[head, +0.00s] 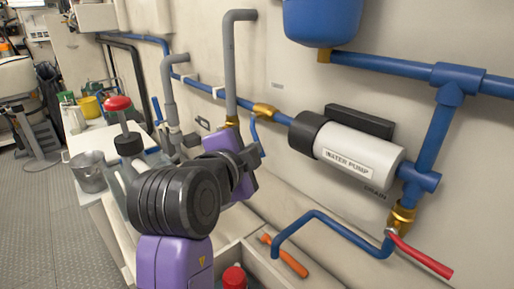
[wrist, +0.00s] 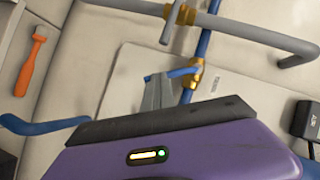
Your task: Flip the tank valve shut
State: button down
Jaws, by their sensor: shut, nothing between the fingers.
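A brass valve (head: 265,109) sits on the blue wall pipe left of the water pump. Its blue lever (head: 254,132) hangs down, across the pipe. The small label above it is unreadable. The wrist view also shows the brass valve body (wrist: 194,75) and the blue lever (wrist: 182,72) sticking out crosswise to the pipe. My gripper (wrist: 160,91) is shut and empty, its grey fingertips close beside the lever's free end; I cannot tell if they touch. In the head view my purple gripper (head: 243,165) is just below left of the lever, its fingers mostly hidden.
A water pump (head: 360,158) and a drain valve with a red handle (head: 420,257) are at the right. A bent blue pipe (head: 330,222) juts out below. Grey pipes (head: 229,65) rise close left of the valve. An orange-handled tool (head: 285,256) lies low down.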

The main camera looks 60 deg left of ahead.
jog(key=shift+a+f+b, duration=0.25)
jog(key=shift+f+b, duration=0.1)
jog(key=shift+b, duration=0.15)
jog(key=shift+a, duration=0.1)
dwell(0.3)
